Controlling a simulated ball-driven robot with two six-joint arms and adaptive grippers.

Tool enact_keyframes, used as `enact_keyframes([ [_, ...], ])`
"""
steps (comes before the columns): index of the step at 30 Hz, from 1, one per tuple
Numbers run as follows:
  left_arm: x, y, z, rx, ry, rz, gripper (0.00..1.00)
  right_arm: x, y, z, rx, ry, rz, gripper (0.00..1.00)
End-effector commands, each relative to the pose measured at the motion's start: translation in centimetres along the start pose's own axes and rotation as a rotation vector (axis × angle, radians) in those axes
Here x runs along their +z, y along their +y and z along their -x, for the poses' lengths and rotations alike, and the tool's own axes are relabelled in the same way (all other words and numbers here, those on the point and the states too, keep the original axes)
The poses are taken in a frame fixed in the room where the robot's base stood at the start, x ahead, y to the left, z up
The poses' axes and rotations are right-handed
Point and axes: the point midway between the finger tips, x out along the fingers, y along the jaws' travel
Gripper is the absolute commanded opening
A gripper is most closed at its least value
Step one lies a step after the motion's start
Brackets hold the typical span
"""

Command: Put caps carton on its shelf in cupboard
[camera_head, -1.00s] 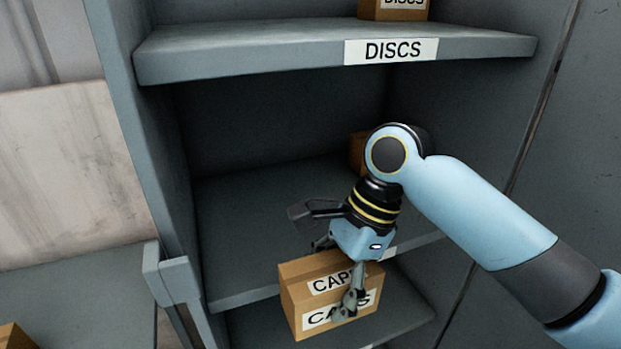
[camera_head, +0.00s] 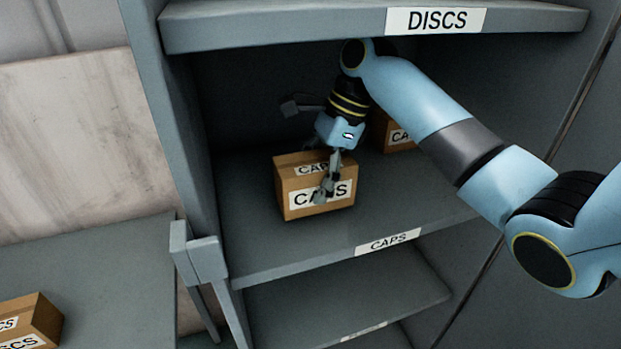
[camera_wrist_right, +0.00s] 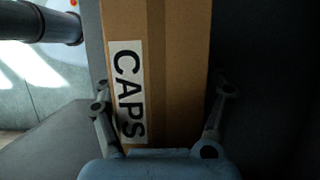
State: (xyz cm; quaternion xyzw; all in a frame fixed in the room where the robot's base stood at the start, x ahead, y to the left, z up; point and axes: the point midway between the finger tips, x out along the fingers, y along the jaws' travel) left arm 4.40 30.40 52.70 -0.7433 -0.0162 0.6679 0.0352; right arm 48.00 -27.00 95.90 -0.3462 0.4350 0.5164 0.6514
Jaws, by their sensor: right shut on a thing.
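The caps carton (camera_head: 290,203) is a brown box with white CAPS labels. My right gripper (camera_head: 326,180) is shut on it from above, over the middle shelf of the cupboard. The carton is upright; I cannot tell whether its underside touches the shelf. In the right wrist view the carton (camera_wrist_right: 180,70) fills the space between the fingers of the right gripper (camera_wrist_right: 162,110). The shelf (camera_head: 255,252) carries a CAPS label (camera_head: 388,241) on its front edge. My left gripper does not show.
Another caps carton (camera_head: 391,137) stands farther back on the same shelf, partly behind my arm. The DISCS shelf (camera_head: 280,27) is above, and a lower shelf (camera_head: 350,300) is below. The cupboard's left wall (camera_head: 165,100) is close. A discs carton (camera_head: 38,318) sits on a surface at lower left.

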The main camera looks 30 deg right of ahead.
Motion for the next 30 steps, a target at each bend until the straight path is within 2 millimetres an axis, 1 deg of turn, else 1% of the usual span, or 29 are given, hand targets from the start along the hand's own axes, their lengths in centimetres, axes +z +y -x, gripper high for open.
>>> enact_keyframes([
  [1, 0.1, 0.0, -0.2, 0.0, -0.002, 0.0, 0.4, 0.1, -1.1, 0.1, -0.004, -0.003, 0.0, 0.2],
  [3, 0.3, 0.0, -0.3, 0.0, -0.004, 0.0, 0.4, 0.1, -2.4, 0.1, -0.003, -0.003, 0.0, 0.2],
  [7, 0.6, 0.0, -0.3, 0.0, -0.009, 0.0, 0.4, -0.5, -2.2, -1.2, 0.0, 0.0, 0.0, 0.2],
  [17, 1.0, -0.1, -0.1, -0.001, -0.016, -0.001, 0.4, -0.6, -2.2, -1.4, -0.001, 0.0, 0.001, 0.2],
  [18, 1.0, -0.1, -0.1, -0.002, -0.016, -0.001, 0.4, -0.6, -2.2, -1.5, 0.001, 0.001, 0.0, 0.72],
  [24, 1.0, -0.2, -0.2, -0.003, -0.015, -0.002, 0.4, -0.7, -2.2, -1.5, 0.0, 0.001, 0.0, 0.98],
  [25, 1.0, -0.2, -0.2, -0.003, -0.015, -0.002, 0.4, -0.7, -2.2, -1.5, 0.0, 0.001, 0.0, 1.0],
  [30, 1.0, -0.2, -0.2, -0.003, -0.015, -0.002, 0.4, -0.7, -2.2, -1.5, 0.0, 0.001, 0.0, 1.0],
])
